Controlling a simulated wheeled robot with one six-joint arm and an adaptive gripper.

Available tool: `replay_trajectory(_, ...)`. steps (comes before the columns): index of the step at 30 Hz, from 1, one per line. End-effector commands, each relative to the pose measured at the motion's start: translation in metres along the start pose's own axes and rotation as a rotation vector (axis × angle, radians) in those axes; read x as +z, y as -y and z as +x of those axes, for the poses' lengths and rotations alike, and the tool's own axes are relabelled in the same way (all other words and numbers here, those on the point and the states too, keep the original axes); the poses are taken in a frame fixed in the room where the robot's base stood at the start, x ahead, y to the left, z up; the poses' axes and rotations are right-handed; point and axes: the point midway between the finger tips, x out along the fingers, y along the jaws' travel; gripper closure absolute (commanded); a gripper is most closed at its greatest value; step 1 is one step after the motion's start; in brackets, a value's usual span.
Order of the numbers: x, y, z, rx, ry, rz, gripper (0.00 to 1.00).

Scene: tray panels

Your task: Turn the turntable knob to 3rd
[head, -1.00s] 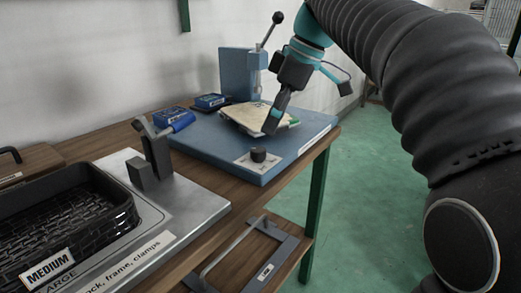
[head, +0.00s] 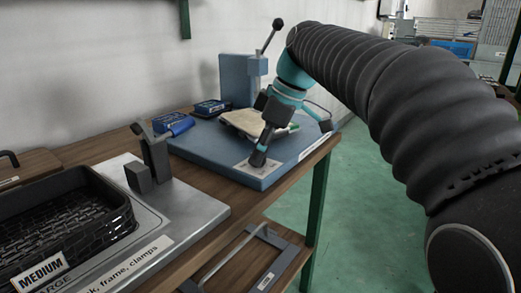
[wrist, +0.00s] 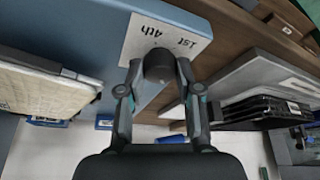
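The dark round knob (wrist: 158,66) sits on a white label plate (wrist: 140,30) at the edge of the blue base (head: 190,151). Upside-down "1st" and "4th" markings show on the plate; "3rd" cannot be read, and the knob's pointing is unclear. My gripper (wrist: 158,68) is open, with one finger on each side of the knob and small gaps between. In the head view my gripper (head: 260,158) reaches down onto the plate and hides most of the knob. The turntable (head: 246,123) carries a pale flat panel behind my gripper.
A blue upright block (head: 235,80) with a ball-ended lever (head: 267,38) stands behind. Blue boxes (head: 211,107) lie at its left. A metal plate with a clamp (head: 157,158) and a black basket (head: 65,218) stand at the left. Green floor is open at the right.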

Motion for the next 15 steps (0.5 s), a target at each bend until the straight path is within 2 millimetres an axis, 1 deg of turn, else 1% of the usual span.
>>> replay_trajectory(1,0.0001,0.0000,0.0002,0.000,0.000,0.000,0.91)
replay_trajectory(2,0.0001,0.0000,0.0002,-0.001,0.000,0.000,0.99)
replay_trajectory(3,0.0001,0.0000,0.0002,-0.001,0.000,0.000,1.00)
replay_trajectory(11,0.0001,0.0004,0.0001,0.008,0.000,0.020,1.00)
replay_trajectory(15,0.0002,0.0009,0.0001,0.027,0.000,0.067,1.00)
